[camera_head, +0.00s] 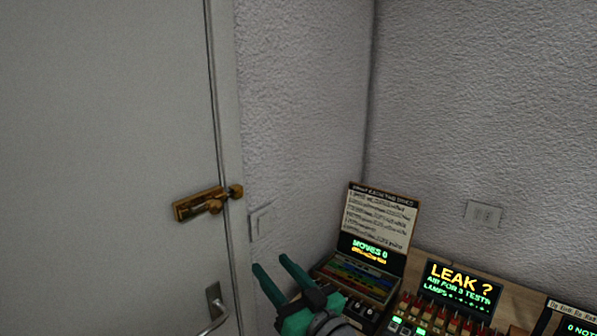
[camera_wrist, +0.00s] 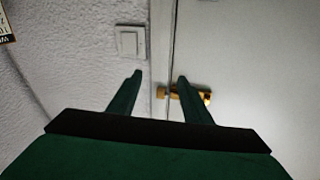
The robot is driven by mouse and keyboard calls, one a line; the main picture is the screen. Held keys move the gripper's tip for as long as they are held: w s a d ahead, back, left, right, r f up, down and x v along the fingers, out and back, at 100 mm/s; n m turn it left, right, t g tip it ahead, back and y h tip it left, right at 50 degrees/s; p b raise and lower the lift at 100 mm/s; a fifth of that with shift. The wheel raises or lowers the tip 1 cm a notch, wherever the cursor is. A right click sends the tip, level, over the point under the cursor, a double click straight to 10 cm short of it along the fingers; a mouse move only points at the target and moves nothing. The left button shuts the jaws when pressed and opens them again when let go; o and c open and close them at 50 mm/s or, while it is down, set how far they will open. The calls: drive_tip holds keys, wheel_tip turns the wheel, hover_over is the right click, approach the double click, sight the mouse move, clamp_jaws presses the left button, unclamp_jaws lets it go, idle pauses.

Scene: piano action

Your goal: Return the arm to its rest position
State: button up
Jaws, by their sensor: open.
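My gripper (camera_head: 268,266) is green with a dark band and shows at the bottom centre of the head view. Its two fingers stand apart with nothing between them. In the wrist view the open fingers (camera_wrist: 158,78) point toward the wall and the door frame. My gripper is in the air, left of the box with the "MOVES 0" display (camera_head: 370,250). I see no contact with anything. Most of the arm is out of view below.
A white door (camera_head: 110,130) with a brass latch (camera_head: 200,204) and a lever handle (camera_head: 214,305) is at the left. A light switch (camera_head: 262,221) is on the wall. A "LEAK ?" panel (camera_head: 460,288) and several small red-topped parts stand on the bench at the lower right.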

drive_tip(key=s+d+f+m+t+h, duration=0.1)
drive_tip(key=s+f+m+h, duration=0.3)
drive_tip(key=f, duration=0.7)
drive_tip(key=s+d+f+m+t+h, duration=0.15)
drive_tip(key=s+f+m+h, duration=0.25)
drive_tip(key=f, duration=0.7)
drive_tip(key=s+d+f+m+g+h, duration=0.1)
drive_tip(key=s+d+f+g+h, duration=0.15)
drive_tip(key=s+f, duration=0.95)
drive_tip(key=s+r+n+h, duration=0.1)
drive_tip(key=s+n, duration=0.2)
drive_tip(key=s, duration=1.9)
drive_tip(key=shift+s+r, duration=0.25)
drive_tip(key=shift+s, duration=0.1)
